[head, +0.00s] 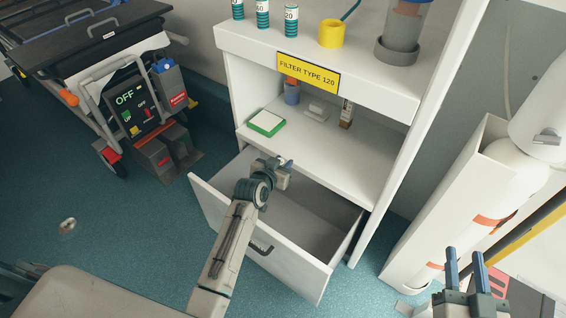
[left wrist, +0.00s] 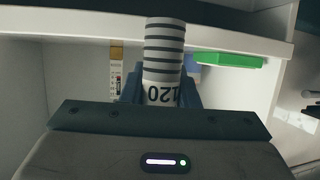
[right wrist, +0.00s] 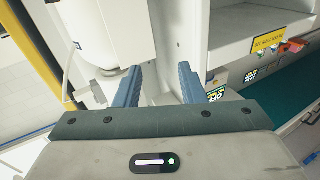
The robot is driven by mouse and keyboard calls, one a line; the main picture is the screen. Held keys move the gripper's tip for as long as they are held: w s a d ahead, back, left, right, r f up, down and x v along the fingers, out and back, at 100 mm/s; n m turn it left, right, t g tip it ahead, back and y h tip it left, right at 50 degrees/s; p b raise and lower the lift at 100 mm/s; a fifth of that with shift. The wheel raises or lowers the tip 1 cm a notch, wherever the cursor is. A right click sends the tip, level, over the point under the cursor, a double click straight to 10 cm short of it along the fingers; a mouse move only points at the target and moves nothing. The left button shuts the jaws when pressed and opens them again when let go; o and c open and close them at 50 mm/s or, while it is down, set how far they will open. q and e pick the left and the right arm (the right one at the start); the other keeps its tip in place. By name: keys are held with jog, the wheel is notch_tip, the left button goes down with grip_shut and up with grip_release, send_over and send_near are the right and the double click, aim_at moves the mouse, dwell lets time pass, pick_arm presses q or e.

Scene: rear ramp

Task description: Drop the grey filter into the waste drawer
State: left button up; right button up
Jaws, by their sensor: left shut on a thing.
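A grey filter (left wrist: 163,50) with dark stripes and the number 120 is between the fingers of my left gripper (left wrist: 162,88) in the left wrist view. In the head view my left gripper (head: 284,168) is shut over the open waste drawer (head: 305,279), near its back left part. There the filter is mostly hidden by the gripper. The drawer is pulled out below the cabinet shelf, and its visible floor looks bare. My right gripper (head: 465,256) is open and empty at the lower right; its spread fingers also show in the right wrist view (right wrist: 158,72).
Above the drawer, a shelf (head: 330,153) holds a green-and-white box (head: 266,123), a cup (head: 291,93) and small items. Teal-striped filters (head: 291,20), a yellow cup (head: 332,33) and a grey canister (head: 401,35) stand on top. A white post stands right.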

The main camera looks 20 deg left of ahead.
pick_arm(q)
jog(key=o, duration=0.6)
jog(key=shift+c, duration=0.2)
jog(key=o, duration=0.5)
jog(key=shift+c, duration=0.2)
pick_arm(e)
jog(key=shift+w+f, duration=0.2)
jog(key=shift+w, duration=0.6)
